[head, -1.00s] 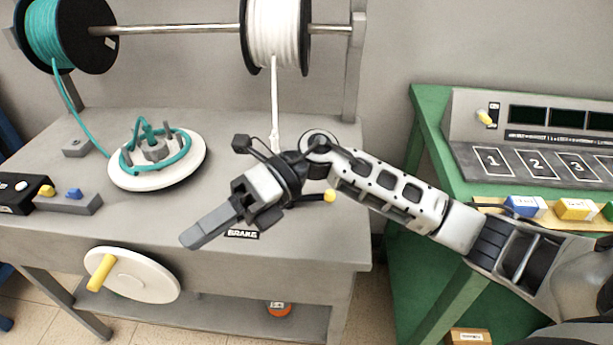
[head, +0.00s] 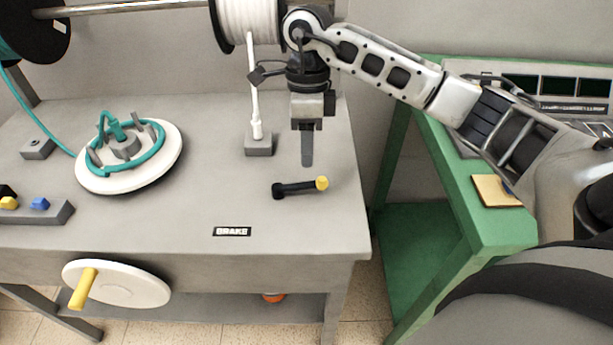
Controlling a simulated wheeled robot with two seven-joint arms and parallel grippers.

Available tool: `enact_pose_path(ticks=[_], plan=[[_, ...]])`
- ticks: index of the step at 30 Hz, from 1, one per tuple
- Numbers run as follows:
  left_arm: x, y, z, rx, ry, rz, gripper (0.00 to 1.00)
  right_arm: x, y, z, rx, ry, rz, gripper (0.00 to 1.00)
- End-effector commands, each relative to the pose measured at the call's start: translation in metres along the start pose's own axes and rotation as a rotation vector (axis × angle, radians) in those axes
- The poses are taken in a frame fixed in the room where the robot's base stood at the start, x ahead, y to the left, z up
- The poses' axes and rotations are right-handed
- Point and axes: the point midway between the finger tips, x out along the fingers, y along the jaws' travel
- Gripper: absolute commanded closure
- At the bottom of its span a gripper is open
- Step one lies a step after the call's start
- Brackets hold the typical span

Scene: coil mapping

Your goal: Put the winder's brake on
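The winder (head: 172,150) is a white disc with grey pegs and teal cord coiled round them, on the left of the grey bench. The brake lever (head: 300,187) is a dark bar with a yellow knob at its right end, lying roughly level on the bench top. The BRAKE label (head: 232,231) is in front of it, near the bench edge. My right gripper (head: 307,163) points down just above and behind the lever, near its knob end; a gap shows between them. Its fingers are seen edge-on, so their opening is hidden. My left gripper is out of view.
A white crank wheel (head: 140,283) with a yellow handle is on the bench front. A white spool (head: 250,20) hangs at the back, its cord running to a grey block (head: 258,146). A green table (head: 470,225) stands to the right, past a gap.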

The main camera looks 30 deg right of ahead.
Motion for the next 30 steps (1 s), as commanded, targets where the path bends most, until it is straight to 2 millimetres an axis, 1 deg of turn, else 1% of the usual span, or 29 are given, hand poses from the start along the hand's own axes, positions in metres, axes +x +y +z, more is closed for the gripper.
enact_pose_path(ticks=[1,3,6,10,15,23,24,26,27,28,30], plan=[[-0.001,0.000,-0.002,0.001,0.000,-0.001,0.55,0.012,0.001,-0.001,0.000,0.002,0.005,0.64],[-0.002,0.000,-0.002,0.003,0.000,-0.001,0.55,0.027,0.001,-0.001,-0.001,0.002,0.005,0.64],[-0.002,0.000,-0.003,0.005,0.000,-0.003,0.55,0.045,0.001,0.000,-0.001,0.002,0.004,0.64],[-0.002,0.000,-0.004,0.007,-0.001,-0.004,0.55,0.062,0.001,0.000,-0.001,-0.001,0.003,0.64],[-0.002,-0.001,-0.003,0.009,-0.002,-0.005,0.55,0.074,0.000,0.001,-0.002,-0.002,0.000,0.64],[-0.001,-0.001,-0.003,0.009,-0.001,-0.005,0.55,0.076,0.000,0.001,-0.002,-0.002,0.000,0.64],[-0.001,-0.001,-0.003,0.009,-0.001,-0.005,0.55,0.076,0.000,0.001,-0.002,-0.002,0.000,0.67],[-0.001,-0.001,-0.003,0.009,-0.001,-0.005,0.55,0.075,0.000,0.001,-0.002,-0.003,0.000,0.83],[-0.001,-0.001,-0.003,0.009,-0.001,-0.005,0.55,0.075,0.000,0.001,-0.002,-0.002,0.000,0.94],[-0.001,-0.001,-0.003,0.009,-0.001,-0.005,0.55,0.075,0.000,0.001,-0.002,-0.002,0.000,1.00],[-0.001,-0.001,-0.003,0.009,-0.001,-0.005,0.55,0.075,0.000,0.001,-0.002,-0.003,0.000,1.00]])
